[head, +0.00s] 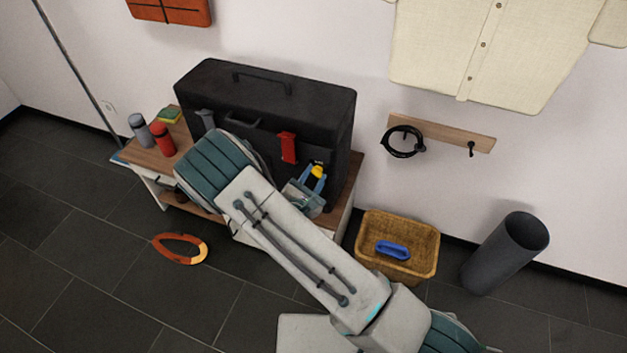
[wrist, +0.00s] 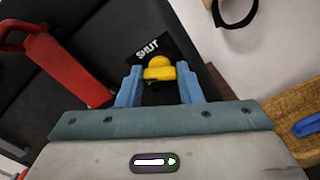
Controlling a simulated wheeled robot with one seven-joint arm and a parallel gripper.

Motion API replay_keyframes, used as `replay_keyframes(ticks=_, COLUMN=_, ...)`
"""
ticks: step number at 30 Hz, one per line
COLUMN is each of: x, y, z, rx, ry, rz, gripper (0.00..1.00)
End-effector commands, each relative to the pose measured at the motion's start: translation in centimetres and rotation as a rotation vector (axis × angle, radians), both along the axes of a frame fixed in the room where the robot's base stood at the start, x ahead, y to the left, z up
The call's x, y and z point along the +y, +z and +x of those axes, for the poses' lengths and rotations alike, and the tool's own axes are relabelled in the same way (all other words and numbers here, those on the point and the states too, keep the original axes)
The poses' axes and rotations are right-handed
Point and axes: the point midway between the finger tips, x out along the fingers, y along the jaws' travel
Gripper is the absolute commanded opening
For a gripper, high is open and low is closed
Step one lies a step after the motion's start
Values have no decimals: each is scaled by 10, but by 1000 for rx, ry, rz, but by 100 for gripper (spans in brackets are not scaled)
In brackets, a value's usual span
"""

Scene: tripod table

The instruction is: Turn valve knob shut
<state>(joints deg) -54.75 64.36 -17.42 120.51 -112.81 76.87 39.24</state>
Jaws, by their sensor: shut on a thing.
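The yellow valve knob (wrist: 159,69) is on the front of the black case (head: 270,90), beside a dark plate with the white word SHUT (wrist: 147,49). The knob also shows in the head view (head: 318,170), small and partly covered. My gripper (wrist: 158,74) is at the knob, with one blue finger on each side of it. It is shut on the knob. In the head view my gripper (head: 313,179) is at the case's right front. The lower part of the knob and any marks beneath it are hidden by the fingers.
A red latch (wrist: 62,66) is left of my gripper. The case stands on a wooden bench (head: 347,180) with a red can (head: 162,139) and a grey can (head: 140,129). A wicker basket (head: 427,240) and grey bin (head: 500,257) stand right; an orange ring (head: 160,249) lies left.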

Motion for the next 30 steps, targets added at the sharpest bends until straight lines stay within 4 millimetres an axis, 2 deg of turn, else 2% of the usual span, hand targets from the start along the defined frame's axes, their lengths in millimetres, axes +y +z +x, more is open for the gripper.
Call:
replay_keyframes(ticks=21, x=0, y=-6, z=0, rx=-254, ry=1, rz=633, gripper=10)
replay_keyframes(ticks=30, x=0, y=-5, z=0, rx=-338, ry=1, rz=845, gripper=10)
